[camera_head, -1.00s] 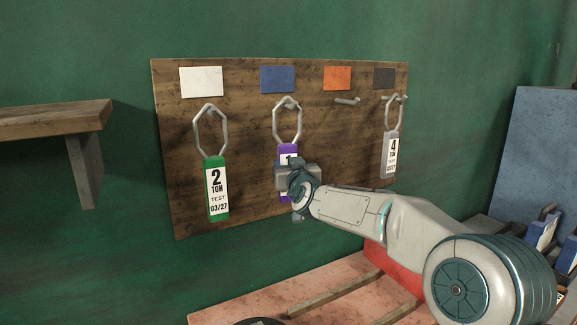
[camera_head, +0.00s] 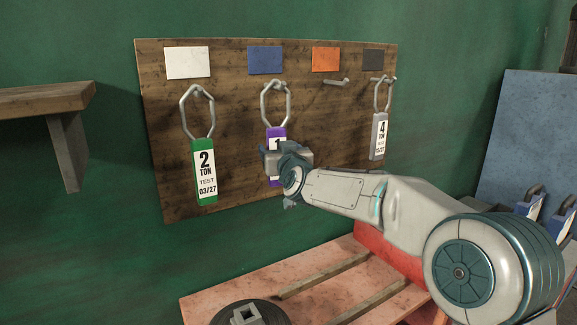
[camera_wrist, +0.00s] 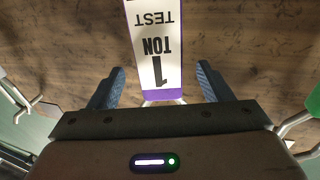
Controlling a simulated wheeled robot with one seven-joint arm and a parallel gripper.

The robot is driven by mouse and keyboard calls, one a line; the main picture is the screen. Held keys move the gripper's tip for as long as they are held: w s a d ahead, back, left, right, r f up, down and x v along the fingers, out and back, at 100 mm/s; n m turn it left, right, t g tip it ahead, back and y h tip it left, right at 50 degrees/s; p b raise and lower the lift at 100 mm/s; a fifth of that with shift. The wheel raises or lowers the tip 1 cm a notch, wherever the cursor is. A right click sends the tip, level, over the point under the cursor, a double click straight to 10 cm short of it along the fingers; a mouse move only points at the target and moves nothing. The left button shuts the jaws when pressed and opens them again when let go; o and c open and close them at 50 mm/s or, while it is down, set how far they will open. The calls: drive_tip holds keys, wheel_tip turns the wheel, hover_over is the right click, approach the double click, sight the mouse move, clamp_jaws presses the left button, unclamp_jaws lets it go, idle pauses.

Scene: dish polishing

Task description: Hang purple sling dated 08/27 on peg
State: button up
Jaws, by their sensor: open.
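The purple sling (camera_head: 276,132) hangs by its metal ring (camera_head: 276,103) on the peg under the blue card. Its label reads 1 TON; the date is hidden behind my gripper in the head view and out of frame in the wrist view. My gripper (camera_head: 273,166) is in front of the sling's lower part. In the wrist view my gripper (camera_wrist: 161,88) is open, with one blue finger on each side of the sling's white label (camera_wrist: 155,45), and neither finger appears to touch it.
A wooden board (camera_head: 230,130) holds a green 2 TON sling (camera_head: 205,172) dated 03/27 under the white card and a grey 4 TON sling (camera_head: 379,136) under the dark card. The peg (camera_head: 337,82) under the orange card is bare. A wooden shelf (camera_head: 45,98) juts out at left.

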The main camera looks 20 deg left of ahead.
drive_tip(key=r+b+v, duration=0.1)
drive_tip(key=b+v, duration=0.3)
drive_tip(key=v, duration=0.8)
drive_tip(key=s+d+f+m+g+h, duration=0.25)
drive_tip(key=s+d+f+h, duration=0.2)
drive_tip(key=d+f, duration=0.6)
drive_tip(key=s+d+f+m+g+h, duration=0.1)
drive_tip(key=s+d+f+g+h, duration=0.35)
drive_tip(key=d+f, duration=0.6)
drive_tip(key=s+d+f+m+g, duration=0.1)
drive_tip(key=s+d+f+g, duration=0.1)
drive_tip(key=s+d, duration=0.5)
drive_tip(key=s+d+f+m+g+h, duration=0.1)
drive_tip(key=s+d+f+m+g, duration=0.1)
drive_tip(key=s+d, duration=0.5)
drive_tip(key=s+f+g, duration=0.1)
drive_tip(key=s+f, duration=0.1)
drive_tip(key=s, duration=0.2)
drive_tip(key=shift+s+d+f+h, duration=0.25)
drive_tip(key=shift+d+f+h, duration=0.05)
drive_tip(key=shift+d, duration=0.05)
